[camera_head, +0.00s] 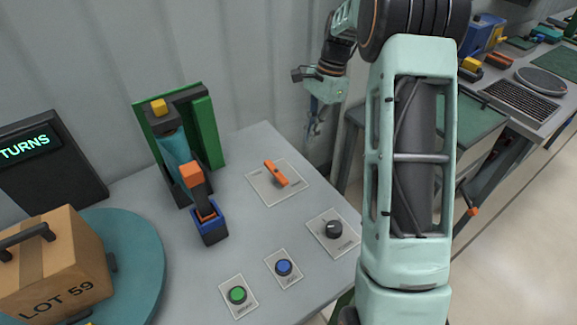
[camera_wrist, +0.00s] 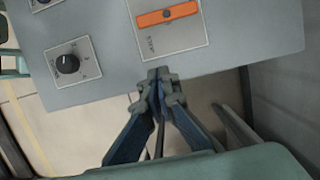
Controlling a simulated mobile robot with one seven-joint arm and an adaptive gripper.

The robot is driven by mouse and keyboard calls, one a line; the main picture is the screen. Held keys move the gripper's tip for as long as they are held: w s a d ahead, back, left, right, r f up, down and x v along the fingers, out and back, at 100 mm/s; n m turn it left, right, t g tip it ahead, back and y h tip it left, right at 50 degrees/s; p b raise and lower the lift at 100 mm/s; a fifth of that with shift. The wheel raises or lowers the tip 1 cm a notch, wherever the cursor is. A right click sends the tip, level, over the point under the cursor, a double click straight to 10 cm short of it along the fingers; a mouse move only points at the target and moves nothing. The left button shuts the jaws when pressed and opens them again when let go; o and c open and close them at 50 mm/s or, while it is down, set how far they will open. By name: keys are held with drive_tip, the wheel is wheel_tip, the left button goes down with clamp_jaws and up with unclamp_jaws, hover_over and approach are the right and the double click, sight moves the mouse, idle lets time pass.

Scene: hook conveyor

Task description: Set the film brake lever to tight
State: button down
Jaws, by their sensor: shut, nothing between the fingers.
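An orange lever (camera_head: 275,172) sits on a pale labelled plate (camera_head: 262,187) on the grey table. It looks like the brake lever, but its labels are too small to read surely. In the head view it slants from upper left to lower right. In the wrist view the lever (camera_wrist: 168,14) lies nearly level across its plate (camera_wrist: 187,36), at the top. My gripper (camera_head: 314,128) is off the table's back right edge, apart from the lever. In the wrist view my gripper (camera_wrist: 159,76) is shut and empty, its tips below the plate in the picture.
A black knob (camera_head: 334,229), a blue button (camera_head: 284,267) and a green button (camera_head: 237,295) stand on the table. A green stand (camera_head: 205,130) with an orange-handled blue clamp (camera_head: 208,230) is left of the lever. A box (camera_head: 52,265) rests on a teal turntable (camera_head: 140,245).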

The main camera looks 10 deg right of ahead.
sight(276, 172)
drive_tip(key=p+x, duration=0.1)
drive_tip(key=x, duration=0.8)
drive_tip(key=shift+s+f, duration=0.1)
drive_tip(key=shift+f, duration=0.15)
drive_tip(key=a, duration=0.1)
drive_tip(key=s+a, duration=0.1)
drive_tip(key=a, duration=0.1)
drive_tip(key=shift+f+p, duration=0.2)
drive_tip(key=shift+p, duration=0.15)
drive_tip(key=shift+s+a+f, duration=0.1)
drive_tip(key=shift+s+a, duration=0.1)
drive_tip(key=shift+a, duration=0.25)
